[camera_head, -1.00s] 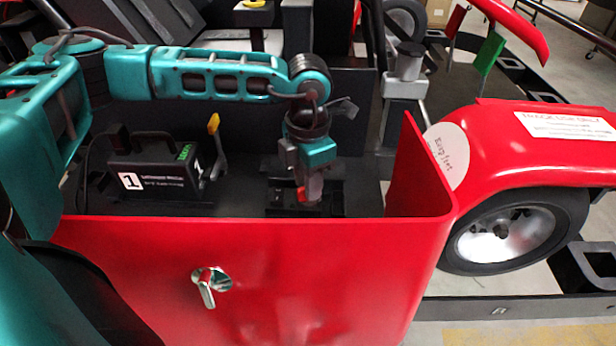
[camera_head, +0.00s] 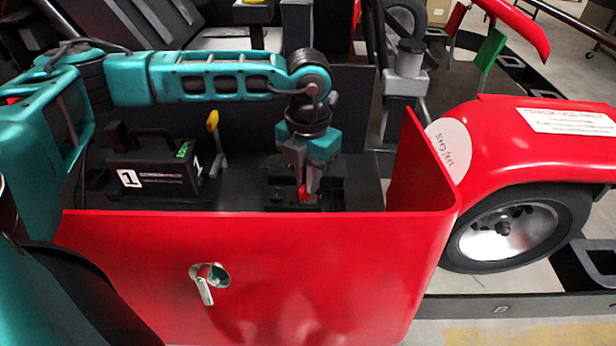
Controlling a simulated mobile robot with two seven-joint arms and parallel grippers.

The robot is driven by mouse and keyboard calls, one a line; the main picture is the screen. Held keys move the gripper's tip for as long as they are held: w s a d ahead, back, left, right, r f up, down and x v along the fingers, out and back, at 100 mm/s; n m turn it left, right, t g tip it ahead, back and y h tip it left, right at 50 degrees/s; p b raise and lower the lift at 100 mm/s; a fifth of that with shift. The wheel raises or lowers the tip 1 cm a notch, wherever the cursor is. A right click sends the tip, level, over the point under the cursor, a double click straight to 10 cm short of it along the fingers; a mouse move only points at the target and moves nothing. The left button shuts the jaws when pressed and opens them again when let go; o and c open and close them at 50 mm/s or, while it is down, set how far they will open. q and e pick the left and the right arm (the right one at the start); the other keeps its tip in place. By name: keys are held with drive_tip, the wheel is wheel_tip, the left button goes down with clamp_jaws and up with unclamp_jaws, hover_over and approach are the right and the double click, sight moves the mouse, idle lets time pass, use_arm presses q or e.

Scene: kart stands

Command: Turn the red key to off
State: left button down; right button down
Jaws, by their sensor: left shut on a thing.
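The small red key (camera_head: 304,194) sits on a black block (camera_head: 328,196) on the dark floor behind the red side panel. My left gripper (camera_head: 304,187) comes down from above and is shut on the red key, with a grey finger on each side of it. The fingers partly hide the key, and I cannot read any off mark. My right gripper is not in view.
The red panel (camera_head: 300,270) stands in front, with a silver lever (camera_head: 205,287) on it. A black box marked 1 (camera_head: 150,172) and a yellow-tipped lever (camera_head: 213,124) are left of the gripper. A red fender (camera_head: 500,145) and wheel (camera_head: 505,228) are at right.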

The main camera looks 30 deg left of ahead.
use_arm(q)
drive_tip(key=shift+n, duration=0.4)
drive_tip(key=shift+f+n, duration=0.1)
drive_tip(key=shift+n, duration=0.9)
drive_tip(key=c, duration=1.6)
unclamp_jaws()
drive_tip(key=shift+n, duration=0.3)
drive_tip(key=shift+c, duration=0.2)
drive_tip(key=o, duration=0.5)
